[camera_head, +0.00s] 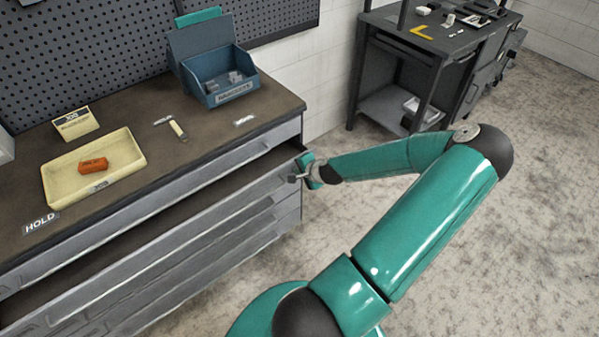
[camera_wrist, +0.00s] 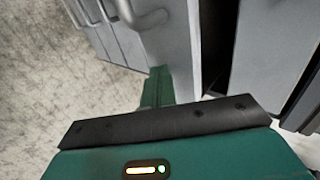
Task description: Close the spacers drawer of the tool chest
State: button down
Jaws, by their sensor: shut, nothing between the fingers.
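The grey tool chest (camera_head: 285,120) stands at the left with a brown worktop. Below its top drawer front, one drawer (camera_head: 215,204) stands pulled out, with a dark gap showing behind its front. I cannot read a label on it. My gripper (camera_head: 294,178) is at the right end of this drawer front, with its fingers shut and empty. In the wrist view my gripper's teal fingertips (camera_wrist: 157,75) reach to the grey drawer front (camera_wrist: 177,50), just beside a handle (camera_wrist: 143,16). I cannot tell whether they touch it. A dark opening (camera_wrist: 214,45) lies right of that front.
On the worktop are a yellow tray (camera_head: 130,170) holding an orange block (camera_head: 93,165), a small cream box (camera_head: 75,122) and a blue bin (camera_head: 232,90). A dark workbench (camera_head: 400,50) stands at the back right. The floor (camera_head: 500,240) right of the chest is clear.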

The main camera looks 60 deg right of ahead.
send_near(282, 156)
jog(key=w+f, duration=0.1)
jog(key=w, duration=0.1)
jog(key=w+f, duration=0.1)
jog(key=w, duration=0.1)
jog(key=shift+a+f, duration=0.3)
jog(key=shift+f, duration=0.05)
jog(key=shift+w+r, duration=0.2)
jog(key=shift+w, duration=0.1)
jog(key=shift+s, duration=0.1)
